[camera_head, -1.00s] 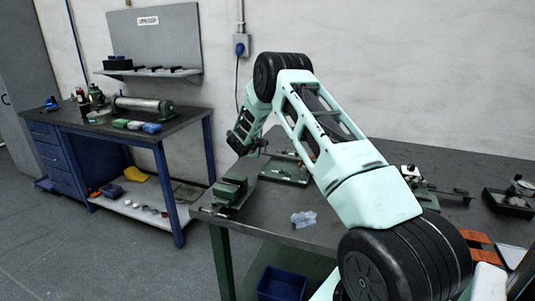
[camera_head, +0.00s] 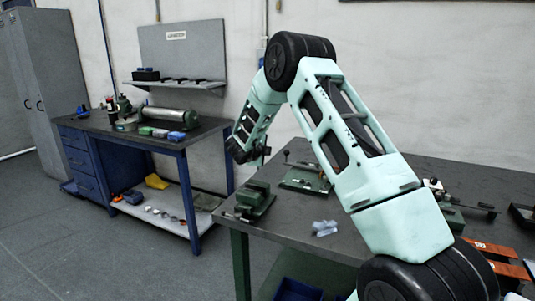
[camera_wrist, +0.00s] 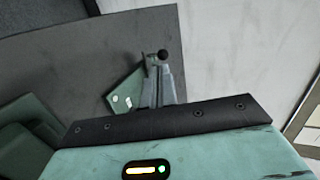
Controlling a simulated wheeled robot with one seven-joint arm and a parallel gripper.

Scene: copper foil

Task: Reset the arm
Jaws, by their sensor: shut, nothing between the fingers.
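My arm rises from the lower right of the head view and bends down to the left at a black elbow joint. My gripper (camera_head: 262,152) is at its far end, small and partly hidden by the wrist, above the left part of the dark workbench (camera_head: 285,222). It is shut, with nothing seen in it. In the wrist view, my mint housing and a black plate fill the lower part. Past the plate's edge are a green part and a grey piece with a black knob (camera_wrist: 163,55).
On the workbench are a green vise-like block (camera_head: 256,198), a green fixture (camera_head: 305,178), crumpled clear-bluish foil (camera_head: 324,228) and orange pieces (camera_head: 492,248). A blue bench (camera_head: 160,143) with a grey roller stands to the left. Grey floor (camera_head: 110,255) is open at lower left.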

